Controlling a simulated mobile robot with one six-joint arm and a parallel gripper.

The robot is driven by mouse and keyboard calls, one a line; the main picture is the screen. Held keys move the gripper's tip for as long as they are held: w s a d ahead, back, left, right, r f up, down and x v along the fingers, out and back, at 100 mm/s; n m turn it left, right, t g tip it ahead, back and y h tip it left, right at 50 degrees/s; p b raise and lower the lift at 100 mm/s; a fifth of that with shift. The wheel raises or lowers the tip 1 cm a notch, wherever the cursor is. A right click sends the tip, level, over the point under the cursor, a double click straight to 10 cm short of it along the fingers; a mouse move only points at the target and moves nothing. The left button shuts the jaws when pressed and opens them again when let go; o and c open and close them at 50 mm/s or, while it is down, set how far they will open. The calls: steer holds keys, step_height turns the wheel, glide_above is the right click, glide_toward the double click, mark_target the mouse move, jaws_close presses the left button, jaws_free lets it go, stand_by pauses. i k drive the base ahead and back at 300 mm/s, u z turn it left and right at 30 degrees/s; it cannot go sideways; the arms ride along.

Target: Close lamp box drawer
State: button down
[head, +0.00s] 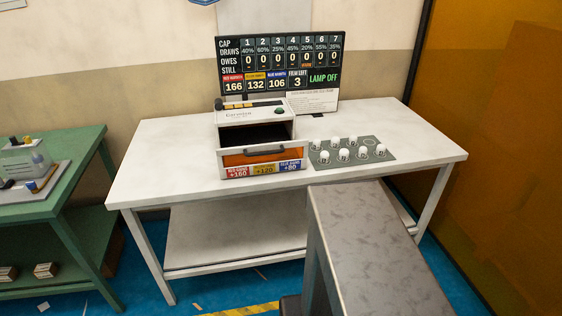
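My gripper is not in view. A grey link of my arm shows at the bottom right, in front of the table.
A dark green mat (318,161) with several white round pieces lies right of the drawer. The display (281,75) reads "LAMP OFF". A green bench (75,151) stands at the left. An orange panel (492,130) is at the right. The table's left and right ends are clear.

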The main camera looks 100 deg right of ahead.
mark_target(252, 160)
steer(key=i, duration=0.8)
steer(key=u, duration=0.15)
steer(key=k, duration=0.2)
steer(key=z, duration=2.7)
steer(key=i, duration=0.5)
steer(key=z, duration=0.05)
